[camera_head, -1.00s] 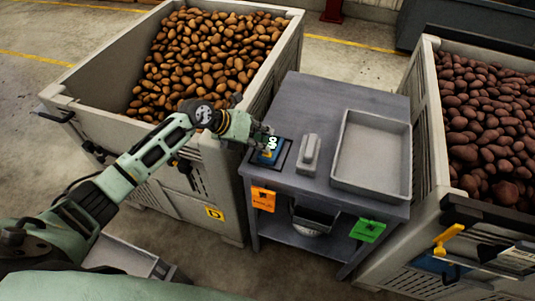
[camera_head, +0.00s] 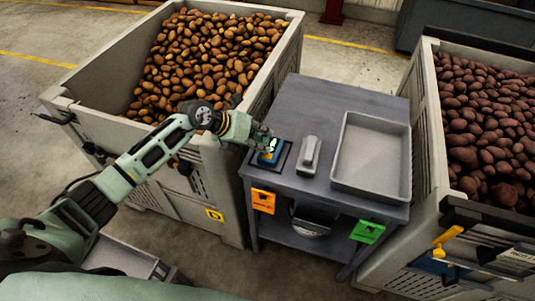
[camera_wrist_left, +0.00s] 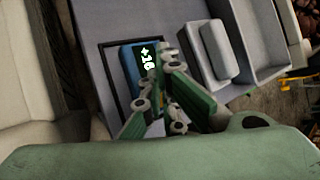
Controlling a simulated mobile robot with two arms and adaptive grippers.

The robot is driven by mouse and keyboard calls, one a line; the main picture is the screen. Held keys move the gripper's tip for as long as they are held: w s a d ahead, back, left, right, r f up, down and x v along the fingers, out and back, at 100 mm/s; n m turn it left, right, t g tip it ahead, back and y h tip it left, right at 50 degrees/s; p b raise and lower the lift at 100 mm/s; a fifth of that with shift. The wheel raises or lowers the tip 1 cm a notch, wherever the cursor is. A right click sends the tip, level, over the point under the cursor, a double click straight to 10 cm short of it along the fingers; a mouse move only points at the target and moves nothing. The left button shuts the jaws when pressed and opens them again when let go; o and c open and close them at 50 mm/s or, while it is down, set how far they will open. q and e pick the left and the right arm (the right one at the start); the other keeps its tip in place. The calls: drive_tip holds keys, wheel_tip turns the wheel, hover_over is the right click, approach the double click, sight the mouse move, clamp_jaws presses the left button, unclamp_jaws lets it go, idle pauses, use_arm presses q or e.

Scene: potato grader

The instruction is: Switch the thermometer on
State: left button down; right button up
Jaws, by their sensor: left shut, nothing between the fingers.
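The thermometer (camera_head: 270,156) is a small blue device on a dark square pad at the left of the grey table. In the left wrist view the thermometer (camera_wrist_left: 129,62) has a lit dark display reading about +16. My left gripper (camera_head: 266,142) is at the thermometer, with its fingers shut and empty. In the left wrist view the left gripper (camera_wrist_left: 158,95) overlaps the thermometer's right and lower part and hides it; I cannot tell whether the fingers touch it. My right gripper is not in view.
A grey block-shaped thing (camera_head: 310,153) stands right of the thermometer, and an empty grey tray (camera_head: 341,181) lies beyond it. A crate of brown potatoes (camera_head: 82,107) stands left, another crate (camera_head: 436,150) right. Orange (camera_head: 263,200) and green (camera_head: 366,231) tags hang on the table front.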

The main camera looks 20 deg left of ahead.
use_arm(q)
drive_tip(key=shift+r, duration=0.15)
wheel_tip(320, 180, up, 6)
drive_tip(key=p, duration=0.5)
idle(0.5)
